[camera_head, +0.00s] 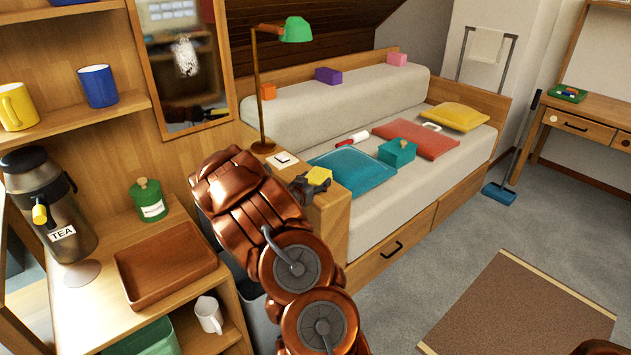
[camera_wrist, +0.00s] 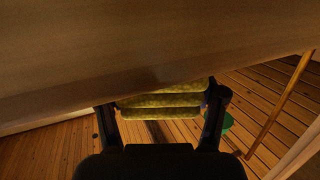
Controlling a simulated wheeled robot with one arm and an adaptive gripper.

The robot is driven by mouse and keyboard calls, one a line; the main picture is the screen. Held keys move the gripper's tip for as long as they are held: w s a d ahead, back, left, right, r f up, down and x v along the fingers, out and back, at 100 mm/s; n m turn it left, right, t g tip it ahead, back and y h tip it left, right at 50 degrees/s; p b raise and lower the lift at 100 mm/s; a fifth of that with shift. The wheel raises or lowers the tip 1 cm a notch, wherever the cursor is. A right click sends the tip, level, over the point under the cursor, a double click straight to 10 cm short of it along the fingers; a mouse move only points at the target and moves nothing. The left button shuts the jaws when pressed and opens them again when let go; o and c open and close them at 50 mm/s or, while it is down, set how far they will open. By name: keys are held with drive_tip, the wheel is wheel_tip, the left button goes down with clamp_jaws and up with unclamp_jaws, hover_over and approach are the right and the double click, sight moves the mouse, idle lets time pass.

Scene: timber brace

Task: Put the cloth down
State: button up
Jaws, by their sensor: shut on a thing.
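My gripper (camera_head: 307,186) is at the top of the small wooden cabinet (camera_head: 334,212) beside the sofa bed, partly hidden by my copper-coloured arm. It is shut on a yellow cloth (camera_head: 319,176). In the wrist view the cloth (camera_wrist: 160,106) shows as folded yellow layers between the two dark fingers of my gripper (camera_wrist: 162,112). A broad wooden surface (camera_wrist: 130,45) fills the top of that view, very near the cloth. I cannot tell whether the cloth touches it.
A white card with a dark mark (camera_head: 282,160) and a green-shaded lamp (camera_head: 259,100) are on the cabinet. The sofa bed (camera_head: 392,218) holds cushions and a teal box (camera_head: 397,152). Shelves at left hold a brown tray (camera_head: 170,265), a tea dispenser (camera_head: 45,200) and mugs.

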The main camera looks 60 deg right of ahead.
drive_tip(key=shift+f, duration=0.15)
drive_tip(key=o, duration=1.1)
drive_tip(key=shift+o, duration=0.2)
